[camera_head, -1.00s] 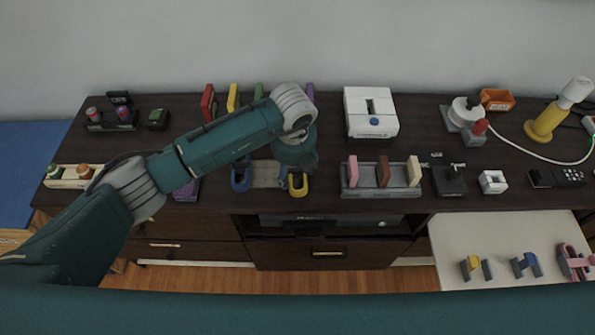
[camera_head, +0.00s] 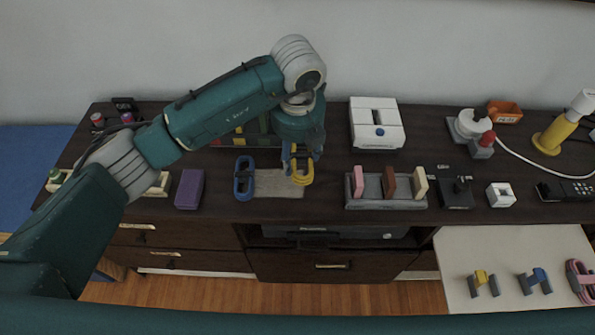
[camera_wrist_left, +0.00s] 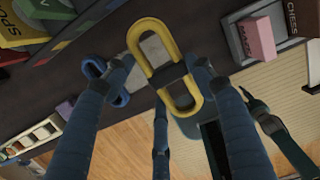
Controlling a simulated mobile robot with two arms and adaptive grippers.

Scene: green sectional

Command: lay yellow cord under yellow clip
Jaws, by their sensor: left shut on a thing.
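The yellow cord (camera_head: 303,179) is a looped bundle with a dark tie around its middle. My left gripper (camera_head: 299,158) is shut on it, above the right end of the beige mat on the dark cabinet top. In the left wrist view the cord (camera_wrist_left: 140,43) sits between the two fingertips (camera_wrist_left: 160,77), held at the tie. The yellow clip (camera_head: 481,276) stands between grey posts on the white table at the lower right, far from the gripper. My right gripper is not in view.
A blue cord (camera_head: 244,178) lies left of the beige mat (camera_head: 275,184). A grey rack (camera_head: 404,203) with upright blocks stands to the right. The white table (camera_head: 480,245) also carries a blue clip (camera_head: 535,280) and a pink cord (camera_head: 581,278); its back part is clear.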

